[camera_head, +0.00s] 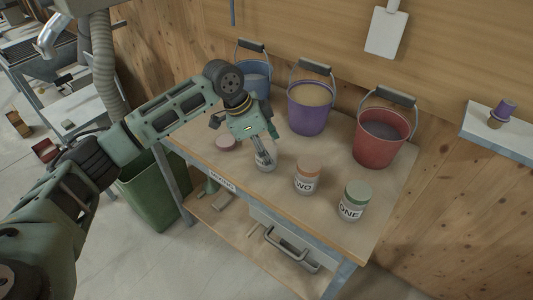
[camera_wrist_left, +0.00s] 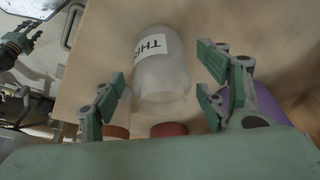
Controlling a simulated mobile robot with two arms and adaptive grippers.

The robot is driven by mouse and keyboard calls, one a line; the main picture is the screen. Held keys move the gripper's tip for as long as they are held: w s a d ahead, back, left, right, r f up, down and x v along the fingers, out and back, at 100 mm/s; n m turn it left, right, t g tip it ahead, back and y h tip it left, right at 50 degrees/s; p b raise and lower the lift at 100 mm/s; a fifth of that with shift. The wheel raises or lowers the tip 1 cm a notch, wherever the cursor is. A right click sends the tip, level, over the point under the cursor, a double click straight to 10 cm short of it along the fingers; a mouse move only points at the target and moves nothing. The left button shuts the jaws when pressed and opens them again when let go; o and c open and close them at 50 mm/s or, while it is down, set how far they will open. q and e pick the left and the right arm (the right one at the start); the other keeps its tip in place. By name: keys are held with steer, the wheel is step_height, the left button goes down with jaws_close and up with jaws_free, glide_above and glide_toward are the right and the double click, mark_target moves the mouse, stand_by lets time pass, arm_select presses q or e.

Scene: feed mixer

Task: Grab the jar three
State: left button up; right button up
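Jar three (camera_wrist_left: 160,80) is a clear, whitish jar with a "THR" label. In the wrist view it lies between the two spread fingers of my left gripper (camera_wrist_left: 160,92), with visible gaps on both sides. In the head view the left gripper (camera_head: 263,150) points down at jar three (camera_head: 264,164) on the workbench, and its fingers partly cover it. A dark green and black mechanical part, apparently my right gripper (camera_wrist_left: 16,42), shows at the upper left of the wrist view; its finger state is unclear.
Jar two (camera_head: 307,178) with an orange lid and jar one (camera_head: 353,203) with a green lid stand to the right. A pink round object (camera_head: 227,143) lies to the left. Blue (camera_head: 257,76), purple (camera_head: 308,115) and red (camera_head: 378,145) buckets stand behind.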

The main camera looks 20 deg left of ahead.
arm_select(q)
steer(key=c, duration=1.1)
steer(key=shift+w, duration=0.1)
steer(key=shift+c, duration=0.2)
